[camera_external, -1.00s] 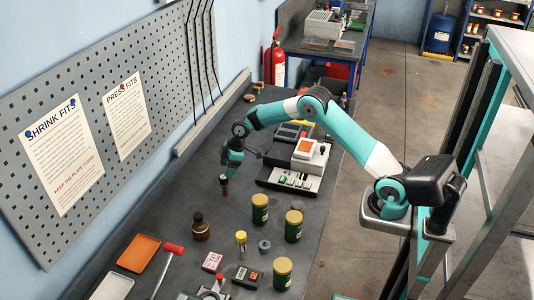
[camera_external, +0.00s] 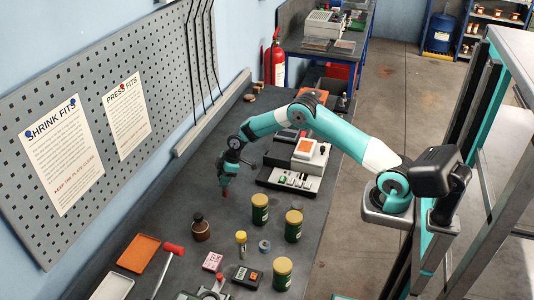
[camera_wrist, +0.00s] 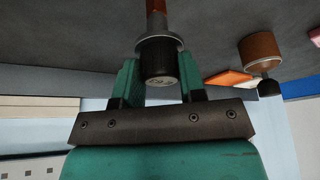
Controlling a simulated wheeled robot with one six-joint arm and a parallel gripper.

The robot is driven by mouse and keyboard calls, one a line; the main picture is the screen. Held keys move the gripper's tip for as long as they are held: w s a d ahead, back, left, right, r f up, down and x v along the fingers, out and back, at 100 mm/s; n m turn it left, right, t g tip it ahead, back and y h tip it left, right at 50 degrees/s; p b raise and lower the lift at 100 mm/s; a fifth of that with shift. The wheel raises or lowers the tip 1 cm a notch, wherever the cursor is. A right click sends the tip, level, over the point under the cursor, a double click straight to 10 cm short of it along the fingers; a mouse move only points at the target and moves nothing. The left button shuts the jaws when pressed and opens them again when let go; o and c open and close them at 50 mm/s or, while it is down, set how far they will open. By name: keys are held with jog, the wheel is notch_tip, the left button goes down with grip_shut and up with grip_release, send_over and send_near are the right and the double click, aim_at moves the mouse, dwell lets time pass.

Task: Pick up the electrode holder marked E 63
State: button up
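A holder with a dark knob, a pale collar and a copper-red rod (camera_wrist: 158,58) sits upright, rod down, between the two teal fingers of my gripper (camera_wrist: 160,80) in the wrist view. The small marking on its knob end is too blurred to read. The fingers lie close along both sides of the knob, but I cannot tell whether they press on it. In the external view my gripper (camera_external: 226,178) is low over the dark bench, with only the holder's reddish tip (camera_external: 225,193) showing below it.
A brown bottle (camera_external: 200,228) and several green tins (camera_external: 260,209) stand nearer the camera. A grey device with an orange panel (camera_external: 304,155) is to the right. The bench behind the gripper is mostly clear.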

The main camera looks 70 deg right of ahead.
jog(key=shift+s+f, duration=0.1)
jog(key=shift+c, duration=0.8)
